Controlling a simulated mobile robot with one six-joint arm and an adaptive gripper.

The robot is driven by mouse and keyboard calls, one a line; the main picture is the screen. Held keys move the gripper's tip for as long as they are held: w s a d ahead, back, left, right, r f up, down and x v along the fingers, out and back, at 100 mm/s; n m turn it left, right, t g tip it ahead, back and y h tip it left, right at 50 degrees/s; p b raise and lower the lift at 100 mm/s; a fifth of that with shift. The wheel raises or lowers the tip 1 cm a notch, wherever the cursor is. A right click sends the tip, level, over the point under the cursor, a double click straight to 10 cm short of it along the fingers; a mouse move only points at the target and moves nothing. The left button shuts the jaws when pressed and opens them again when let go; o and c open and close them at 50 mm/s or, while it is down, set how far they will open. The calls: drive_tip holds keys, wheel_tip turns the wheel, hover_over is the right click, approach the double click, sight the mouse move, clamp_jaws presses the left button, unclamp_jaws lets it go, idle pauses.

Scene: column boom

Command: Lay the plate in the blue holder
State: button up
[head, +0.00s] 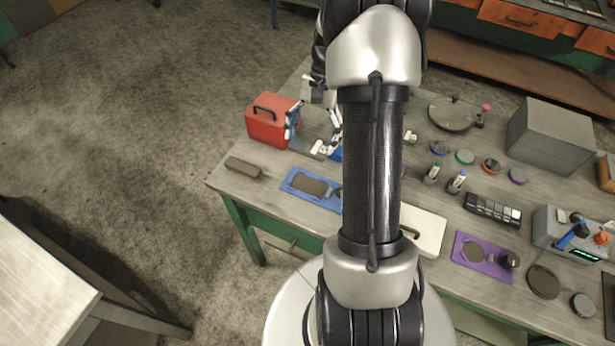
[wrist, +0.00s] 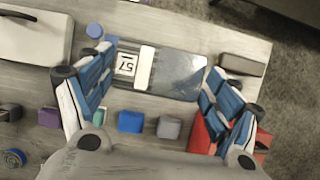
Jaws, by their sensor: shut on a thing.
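My gripper (wrist: 160,62) is shut on the plate (wrist: 183,75), with a blue-and-white finger at each short end. The plate is grey and flat, with a white strip and a white label reading 57. In the head view the plate (head: 306,148) hangs between my gripper's fingers (head: 314,136), beside the red box. The blue holder (head: 298,188) lies flat on the bench, a blue frame around a brownish-grey middle; my arm covers its right end.
A red box (head: 268,122) with a black handle stands behind the holder. A dark block (head: 243,168) lies to its left, near the bench edge. A white case (head: 427,232) is to its right. Small coloured blocks, including a blue one (wrist: 131,121), stand nearby.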

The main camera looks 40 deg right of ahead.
sight(309, 187)
wheel_tip(309, 187, down, 17)
drive_tip(key=b, duration=0.4)
drive_tip(key=shift+f, duration=0.1)
drive_tip(key=shift+f, duration=0.15)
drive_tip(key=o, duration=1.5)
drive_tip(key=shift+o, duration=0.2)
